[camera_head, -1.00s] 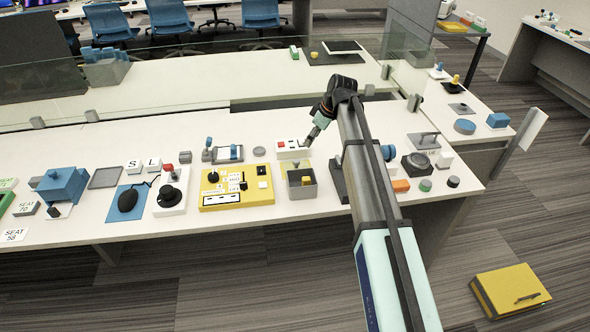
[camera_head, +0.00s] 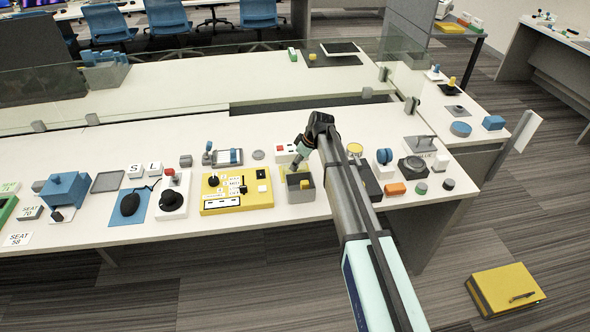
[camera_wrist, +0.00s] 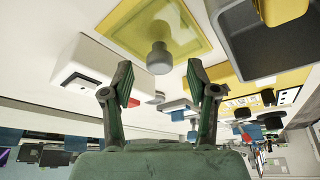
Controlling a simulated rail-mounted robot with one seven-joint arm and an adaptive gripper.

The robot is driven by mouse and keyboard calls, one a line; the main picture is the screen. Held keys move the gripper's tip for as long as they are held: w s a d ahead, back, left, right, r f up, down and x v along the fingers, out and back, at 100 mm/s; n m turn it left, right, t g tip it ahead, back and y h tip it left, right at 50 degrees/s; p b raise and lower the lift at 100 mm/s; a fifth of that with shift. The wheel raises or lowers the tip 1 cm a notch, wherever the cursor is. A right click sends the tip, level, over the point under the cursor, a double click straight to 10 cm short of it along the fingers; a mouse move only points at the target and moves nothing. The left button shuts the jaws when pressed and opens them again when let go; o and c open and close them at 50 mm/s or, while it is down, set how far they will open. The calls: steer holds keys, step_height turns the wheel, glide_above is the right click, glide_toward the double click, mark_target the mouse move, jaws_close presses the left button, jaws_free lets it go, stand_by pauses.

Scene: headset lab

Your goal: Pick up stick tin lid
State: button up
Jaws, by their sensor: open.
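A square yellow plate with an upright grey knob (camera_wrist: 160,58), which looks like the stick tin lid, lies at the top middle of the wrist view. In the head view a bit of its yellow (camera_head: 285,168) shows beside my gripper (camera_head: 294,167); the rest is hidden. In the wrist view my gripper (camera_wrist: 160,93) is open and empty. Its two fingers are spread wide, and the knob appears between and beyond the fingertips, apart from both.
A grey open box (camera_head: 300,194) with a yellow block stands close in front. A white box with red parts (camera_head: 284,153) is just behind and also shows in the wrist view (camera_wrist: 86,72). A yellow control panel (camera_head: 236,192) lies left, a round yellow-topped item (camera_head: 354,150) right.

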steer(key=shift+x, duration=1.4)
jaws_close()
steer(key=shift+r, duration=0.2)
